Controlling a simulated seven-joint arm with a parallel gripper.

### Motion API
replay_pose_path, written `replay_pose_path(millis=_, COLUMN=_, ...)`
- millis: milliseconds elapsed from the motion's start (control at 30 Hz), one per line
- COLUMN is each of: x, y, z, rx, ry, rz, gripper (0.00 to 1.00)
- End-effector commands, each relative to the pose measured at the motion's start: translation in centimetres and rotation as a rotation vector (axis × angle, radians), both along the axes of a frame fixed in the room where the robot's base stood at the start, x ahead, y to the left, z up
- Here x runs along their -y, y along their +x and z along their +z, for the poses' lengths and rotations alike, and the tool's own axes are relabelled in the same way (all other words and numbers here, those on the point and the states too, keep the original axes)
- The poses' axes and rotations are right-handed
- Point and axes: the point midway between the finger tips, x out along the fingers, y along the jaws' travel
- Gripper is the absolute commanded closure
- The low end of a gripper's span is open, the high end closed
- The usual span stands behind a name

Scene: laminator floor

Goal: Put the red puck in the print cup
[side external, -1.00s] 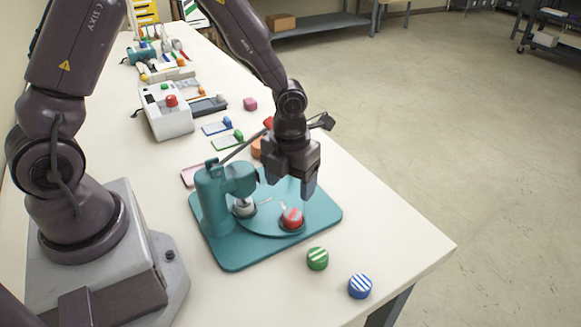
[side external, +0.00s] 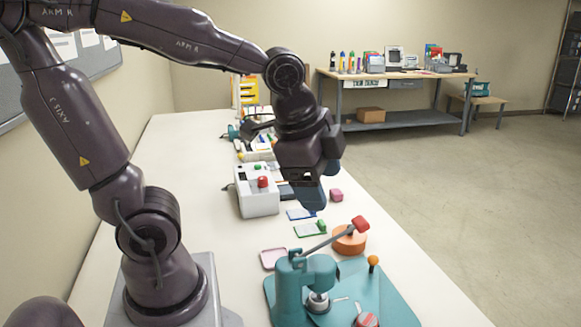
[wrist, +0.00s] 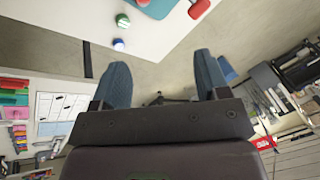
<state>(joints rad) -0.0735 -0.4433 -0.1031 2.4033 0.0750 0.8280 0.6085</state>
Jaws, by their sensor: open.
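The red puck (side external: 367,320) shows a white mark on top and sits low in the side view, on the teal press base (side external: 394,303). The bottom edge of the picture cuts it off, so its seat in the print cup cannot be told now. In the wrist view a bit of the red puck (wrist: 143,3) shows at the top edge. My gripper (side external: 322,190) is raised well above the table, behind and left of the puck, apart from it. In the wrist view its fingers (wrist: 161,70) are spread with nothing between them.
The press has a lever with a red knob (side external: 360,223). An orange round block (side external: 349,240) stands behind it. A white box with a red button (side external: 257,192) stands further back.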

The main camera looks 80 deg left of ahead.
Motion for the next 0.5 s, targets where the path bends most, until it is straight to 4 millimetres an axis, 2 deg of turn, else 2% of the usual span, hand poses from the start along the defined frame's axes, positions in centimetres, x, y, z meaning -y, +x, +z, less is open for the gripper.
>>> replay_pose_path(millis=100, x=0.1, y=-2.4, z=1.7, rx=0.095, ry=-0.16, rz=0.289, gripper=0.32)
replay_pose_path(millis=200, x=0.2, y=-3.8, z=2.3, rx=0.137, ry=-0.271, rz=0.46, gripper=0.32)
replay_pose_path(millis=333, x=0.3, y=-4.6, z=2.6, rx=0.158, ry=-0.351, rz=0.574, gripper=0.32)
replay_pose_path(millis=500, x=0.3, y=-4.8, z=2.7, rx=0.16, ry=-0.368, rz=0.601, gripper=0.32)
